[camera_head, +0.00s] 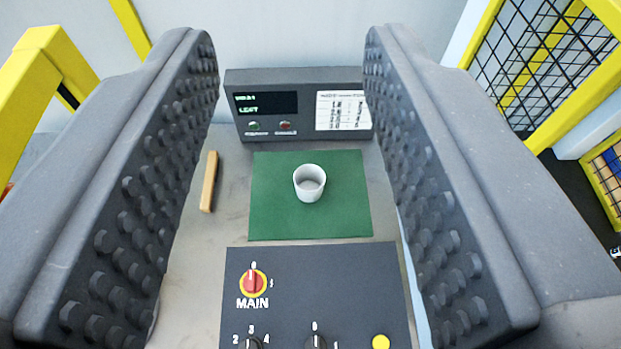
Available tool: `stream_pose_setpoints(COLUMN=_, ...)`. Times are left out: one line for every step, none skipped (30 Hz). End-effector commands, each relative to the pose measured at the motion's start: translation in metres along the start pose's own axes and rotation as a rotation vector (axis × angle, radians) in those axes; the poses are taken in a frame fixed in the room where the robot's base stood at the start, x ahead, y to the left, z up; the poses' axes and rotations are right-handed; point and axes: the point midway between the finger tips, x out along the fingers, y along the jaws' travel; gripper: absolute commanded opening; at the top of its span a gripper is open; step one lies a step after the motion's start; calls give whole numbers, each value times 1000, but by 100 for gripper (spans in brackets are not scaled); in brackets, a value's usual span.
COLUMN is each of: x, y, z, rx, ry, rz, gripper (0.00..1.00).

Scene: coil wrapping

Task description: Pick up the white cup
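A small white cup (310,184) stands upright on a green mat (275,215), near the middle of the view. My gripper (292,45) shows as two large dark grey fingers with studded inner faces, one at each side of the picture. The fingers are wide apart and nothing is between them in contact. The cup appears in the gap between them, farther off and touching neither finger.
Behind the mat stands a dark box with a lit display (265,102) and a white label. In front is a dark control panel (375,275) with a red MAIN switch (253,282). A wooden strip (209,182) lies left of the mat. Yellow fencing (480,35) stands right.

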Motion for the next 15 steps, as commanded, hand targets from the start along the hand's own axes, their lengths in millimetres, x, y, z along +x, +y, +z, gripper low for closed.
stream_pose_setpoints(x=0, y=0, z=0, rx=0, ry=0, rz=0, gripper=42)
stream_pose_setpoints(x=0, y=0, z=0, rx=0, ry=-1, rz=0, gripper=50)
stream_pose_setpoints(x=1, y=0, z=0, rx=-2, ry=-3, rz=1, gripper=61)
stream_pose_setpoints(x=2, y=0, z=0, rx=-5, ry=-6, rz=1, gripper=70)
stream_pose_setpoints(x=4, y=1, z=0, rx=-9, ry=-10, rz=3, gripper=78)
stream_pose_setpoints(x=8, y=1, z=0, rx=-17, ry=-19, rz=5, gripper=80)
stream_pose_setpoints(x=12, y=2, z=0, rx=-24, ry=-29, rz=7, gripper=80)
stream_pose_setpoints(x=17, y=2, z=1, rx=-34, ry=-41, rz=9, gripper=80)
stream_pose_setpoints(x=26, y=3, z=4, rx=-51, ry=-64, rz=12, gripper=80)
stream_pose_setpoints(x=33, y=16, z=6, rx=-65, ry=-83, rz=14, gripper=80)
stream_pose_setpoints(x=39, y=21, z=8, rx=-81, ry=-103, rz=18, gripper=80)
stream_pose_setpoints(x=49, y=24, z=9, rx=-103, ry=-127, rz=21, gripper=80)
stream_pose_setpoints(x=57, y=25, z=11, rx=-120, ry=-148, rz=22, gripper=80)
stream_pose_setpoints(x=65, y=25, z=14, rx=-138, ry=-171, rz=22, gripper=80)
stream_pose_setpoints(x=75, y=26, z=18, rx=-162, ry=-203, rz=21, gripper=80)
